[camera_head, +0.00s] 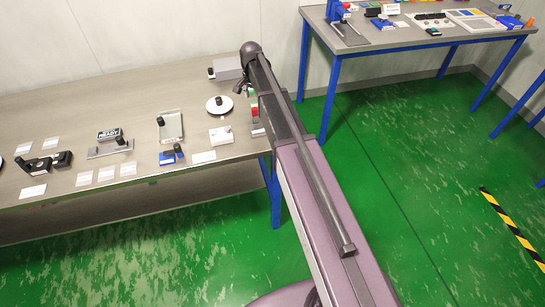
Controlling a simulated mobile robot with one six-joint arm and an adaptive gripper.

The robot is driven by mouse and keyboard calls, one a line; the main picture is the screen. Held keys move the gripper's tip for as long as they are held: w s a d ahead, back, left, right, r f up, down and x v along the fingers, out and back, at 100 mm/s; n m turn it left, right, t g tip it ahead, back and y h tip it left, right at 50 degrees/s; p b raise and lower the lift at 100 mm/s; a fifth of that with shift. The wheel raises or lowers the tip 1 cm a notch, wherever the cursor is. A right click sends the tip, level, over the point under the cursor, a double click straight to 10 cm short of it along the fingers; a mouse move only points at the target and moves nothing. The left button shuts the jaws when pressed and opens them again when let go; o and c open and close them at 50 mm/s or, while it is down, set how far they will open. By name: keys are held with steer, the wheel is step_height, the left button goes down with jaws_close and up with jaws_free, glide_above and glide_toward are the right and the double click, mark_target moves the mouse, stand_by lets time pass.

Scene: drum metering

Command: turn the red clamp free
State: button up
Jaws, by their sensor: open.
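No red clamp can be made out for certain. A small red patch (254,106) shows at the right end of the left bench, beside my arm, with green and white parts just below it. I cannot tell whether it belongs to the clamp. My gripper (239,90) is small and dark in this view, below the arm's round end joint and over the bench's right end. It is open, and nothing shows in it. It is a little left of and above the red patch in the picture. My arm hides part of that area.
Another bench (385,47) stands at the upper right. Green floor lies between.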

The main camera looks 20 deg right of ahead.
mark_target(255, 108)
steer(key=shift+r+p, duration=3.45)
steer(key=shift+r, duration=0.3)
steer(key=s+f+n+b, duration=0.3)
steer(key=s, duration=0.7)
steer(key=s+f+n+b, duration=0.3)
steer(key=s+b, duration=0.1)
steer(key=s, duration=0.6)
steer(key=s+f+n+b, duration=0.3)
steer(key=s+f, duration=0.1)
steer(key=s, duration=0.6)
steer(key=shift+a, duration=0.4)
